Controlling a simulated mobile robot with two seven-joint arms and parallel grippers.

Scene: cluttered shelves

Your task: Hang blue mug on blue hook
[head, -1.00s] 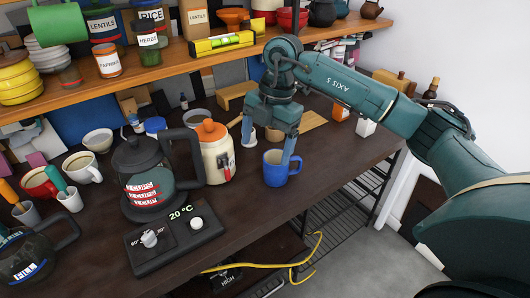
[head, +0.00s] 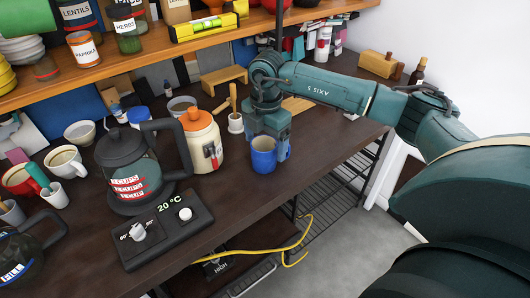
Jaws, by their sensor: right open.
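The blue mug (head: 263,156) stands upright on the dark worktop, near its front edge, right of the white jar with the orange lid. My right gripper (head: 269,138) points down right at the mug, with its teal body just behind and above the rim. One finger shows along the mug's right side, where the handle is hidden; the other finger is mostly hidden. The jaws are open, and I cannot tell whether they touch the mug. I do not see a blue hook in this view. My left gripper is not in view.
The worktop right of the mug is mostly clear.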

